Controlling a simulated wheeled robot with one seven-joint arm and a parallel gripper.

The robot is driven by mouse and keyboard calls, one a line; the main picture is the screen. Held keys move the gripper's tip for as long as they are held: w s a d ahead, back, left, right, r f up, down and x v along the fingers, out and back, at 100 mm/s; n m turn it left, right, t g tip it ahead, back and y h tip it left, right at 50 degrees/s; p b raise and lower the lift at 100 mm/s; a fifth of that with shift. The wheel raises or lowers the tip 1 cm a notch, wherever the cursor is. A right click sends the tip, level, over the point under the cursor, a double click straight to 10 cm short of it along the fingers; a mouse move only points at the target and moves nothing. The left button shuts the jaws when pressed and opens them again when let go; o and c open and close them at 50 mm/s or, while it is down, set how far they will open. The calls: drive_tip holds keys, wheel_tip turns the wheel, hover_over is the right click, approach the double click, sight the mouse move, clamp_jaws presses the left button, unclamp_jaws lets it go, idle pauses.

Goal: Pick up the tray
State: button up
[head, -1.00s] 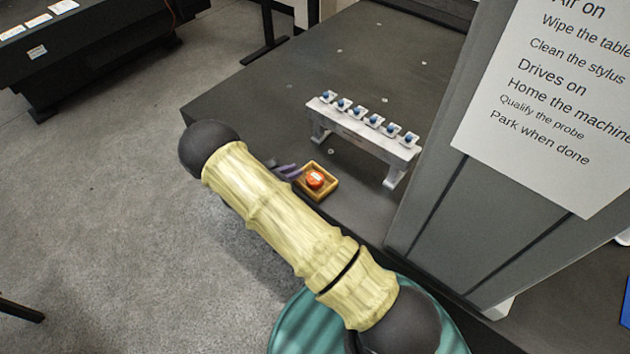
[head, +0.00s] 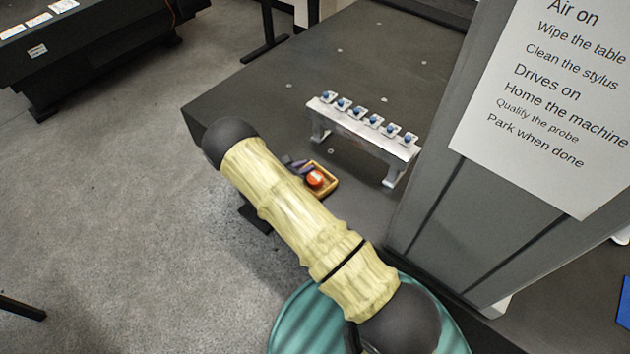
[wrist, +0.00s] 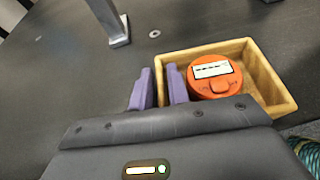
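The tray (head: 331,187) is a small, shallow, yellow-brown open box on the dark table, near its front edge. It also shows in the wrist view (wrist: 278,88). An orange-red round container (head: 314,179) with a white label sits inside it; its lid shows in the wrist view (wrist: 213,76). My gripper (wrist: 160,82) has two purple fingers set a little apart, at the tray's left wall. One finger is outside the wall and the other is inside, beside the container. Whether they touch the wall is unclear. My arm hides part of the table edge in the head view.
A white rack (head: 362,132) with several blue-topped pieces stands on the table behind the tray. A grey column (head: 440,170) with a printed list rises at right. The dark tabletop (head: 260,105) left of the rack is clear.

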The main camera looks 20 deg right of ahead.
clamp_jaws()
wheel_tip(320, 180, up, 10)
drive_tip(key=shift+r+b, duration=0.1)
drive_tip(key=shift+b, duration=0.25)
idle(0.4)
idle(0.4)
